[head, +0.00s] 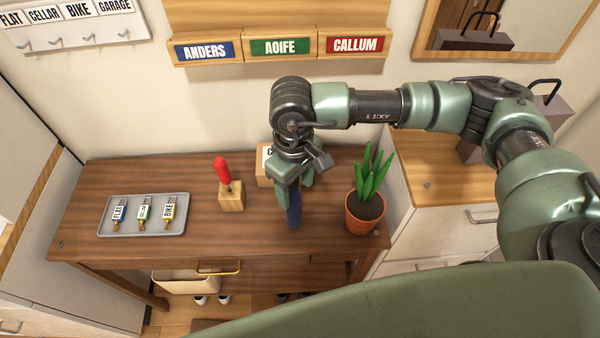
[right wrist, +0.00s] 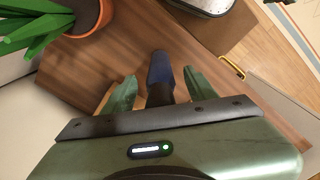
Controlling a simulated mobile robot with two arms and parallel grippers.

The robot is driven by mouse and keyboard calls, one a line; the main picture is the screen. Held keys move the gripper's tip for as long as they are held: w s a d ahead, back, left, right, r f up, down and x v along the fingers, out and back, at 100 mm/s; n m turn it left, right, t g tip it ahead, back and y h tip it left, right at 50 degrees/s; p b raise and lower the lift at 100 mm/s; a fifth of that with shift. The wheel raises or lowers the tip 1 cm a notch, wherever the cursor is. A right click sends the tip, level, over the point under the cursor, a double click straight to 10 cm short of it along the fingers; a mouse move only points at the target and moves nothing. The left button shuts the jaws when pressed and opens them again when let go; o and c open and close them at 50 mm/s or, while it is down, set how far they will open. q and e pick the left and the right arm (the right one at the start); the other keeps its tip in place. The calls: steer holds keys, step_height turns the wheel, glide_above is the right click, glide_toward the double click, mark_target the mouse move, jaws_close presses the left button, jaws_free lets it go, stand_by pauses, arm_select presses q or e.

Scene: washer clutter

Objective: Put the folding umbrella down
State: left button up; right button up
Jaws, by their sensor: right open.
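The folding umbrella (head: 294,211) is dark blue and sits at the wooden table, below my right gripper and left of the potted plant. In the right wrist view the umbrella (right wrist: 160,72) shows its blue part, with a dark part running back between the fingers. My right gripper (head: 291,180) is open, with one finger (right wrist: 160,92) on each side of the umbrella and a gap visible to both. Whether the umbrella's lower end rests fully on the tabletop is hard to tell. My left gripper is not in view.
A potted plant (head: 366,207) stands close on the right. A cardboard box (head: 263,166) is behind the gripper. A wooden block with a red-handled tool (head: 229,193) and a grey tray of tagged keys (head: 144,232) are to the left. Bare tabletop (head: 255,235) lies in front.

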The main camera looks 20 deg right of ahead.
step_height(320, 180, up, 10)
steer(key=b, duration=0.3)
steer(key=shift+f, duration=0.2)
steer(key=shift+d+r, duration=0.1)
steer(key=shift+r, duration=0.5)
